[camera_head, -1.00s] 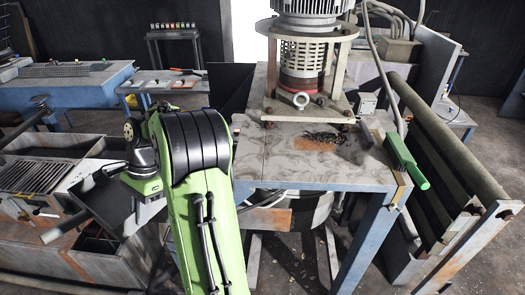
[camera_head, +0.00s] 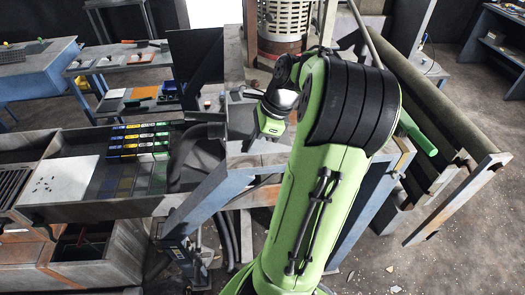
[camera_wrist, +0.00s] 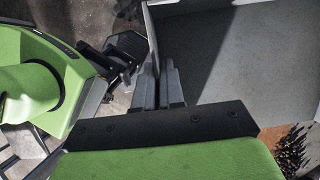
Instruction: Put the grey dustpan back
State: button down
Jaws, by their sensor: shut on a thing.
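The grey dustpan shows large in the wrist view (camera_wrist: 235,55), with a flat grey pan and a thin raised side wall. My gripper (camera_wrist: 163,75) is shut on that wall. In the head view, my wrist is left of my green arm, over the worktable's near left part. The dark shape beside it appears to be the dustpan (camera_head: 195,155), but its outline is hard to separate from the dark things behind. The fingers are not clear in the head view, and whether the dustpan touches the table cannot be told.
The worktable (camera_head: 236,158) carries the machine (camera_head: 285,22). Dark debris (camera_wrist: 291,150) lies on a rusty patch there. A green-handled brush (camera_head: 418,135) is at its right edge, beside a railing (camera_head: 440,105). A bench with coloured blocks (camera_head: 138,138) stands left.

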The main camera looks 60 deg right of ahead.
notch_tip(320, 180, down, 6)
jog(key=shift+w+r+b, duration=0.1)
jog(key=shift+b, duration=0.55)
jog(key=shift+r, duration=0.1)
jog(key=c, duration=1.7)
grip_release()
jog(key=o, duration=0.5)
jog(key=shift+c, duration=0.2)
jog(key=p+v, duration=0.5)
jog(key=v, duration=0.7)
jog(key=shift+r, duration=0.1)
